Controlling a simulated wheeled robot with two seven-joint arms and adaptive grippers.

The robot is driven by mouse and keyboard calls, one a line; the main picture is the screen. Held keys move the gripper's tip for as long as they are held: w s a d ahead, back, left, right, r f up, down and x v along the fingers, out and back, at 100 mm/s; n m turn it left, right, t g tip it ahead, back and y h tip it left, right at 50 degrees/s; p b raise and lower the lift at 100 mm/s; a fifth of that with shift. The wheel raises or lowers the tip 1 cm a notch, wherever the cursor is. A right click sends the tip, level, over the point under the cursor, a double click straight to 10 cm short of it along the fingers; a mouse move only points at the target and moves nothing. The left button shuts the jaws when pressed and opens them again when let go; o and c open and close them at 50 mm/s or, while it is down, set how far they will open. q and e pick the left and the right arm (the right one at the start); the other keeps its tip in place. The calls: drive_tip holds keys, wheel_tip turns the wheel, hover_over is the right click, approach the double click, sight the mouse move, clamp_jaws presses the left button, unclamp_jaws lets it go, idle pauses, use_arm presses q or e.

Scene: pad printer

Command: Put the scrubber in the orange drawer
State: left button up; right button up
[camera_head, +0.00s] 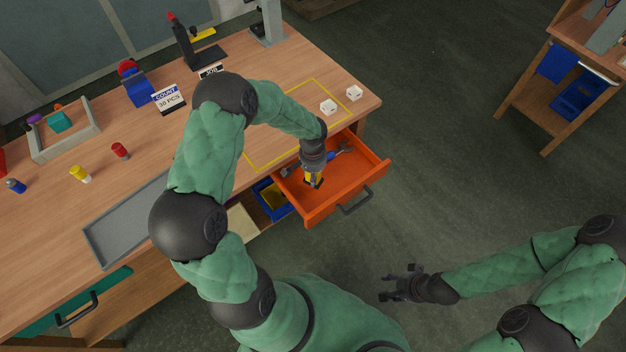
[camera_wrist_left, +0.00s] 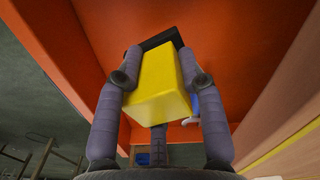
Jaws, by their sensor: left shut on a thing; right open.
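The orange drawer (camera_head: 362,185) is pulled open under the right end of the workbench. My left gripper (camera_head: 312,180) reaches down into the drawer opening and is shut on the scrubber (camera_head: 308,182), which is mostly hidden by the hand in the head view. In the left wrist view the scrubber (camera_wrist_left: 160,88) is a yellow block with a dark part at its far end, between the two fingers, with orange drawer walls around it. I cannot tell whether it touches the drawer floor. My right gripper (camera_head: 388,285) is open and empty over the floor.
A blue-handled tool (camera_head: 338,156) lies in the drawer. A blue bin (camera_head: 270,200) sits on the shelf left of the drawer. A grey tray (camera_head: 130,222) lies at the bench's left front.

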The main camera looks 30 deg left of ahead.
use_arm(q)
drive_tip(key=shift+w+a+f, duration=0.1)
drive_tip(key=shift+w+f, duration=0.1)
drive_tip(key=shift+f, duration=0.2)
drive_tip(key=shift+f+b, duration=0.85)
drive_tip(key=shift+f, duration=0.55)
drive_tip(key=shift+f, duration=0.15)
drive_tip(key=o, duration=1)
drive_tip(key=shift+r, duration=0.3)
wheel_tip(320, 180, up, 12)
drive_tip(key=p, duration=0.4)
drive_tip(key=shift+f, duration=0.1)
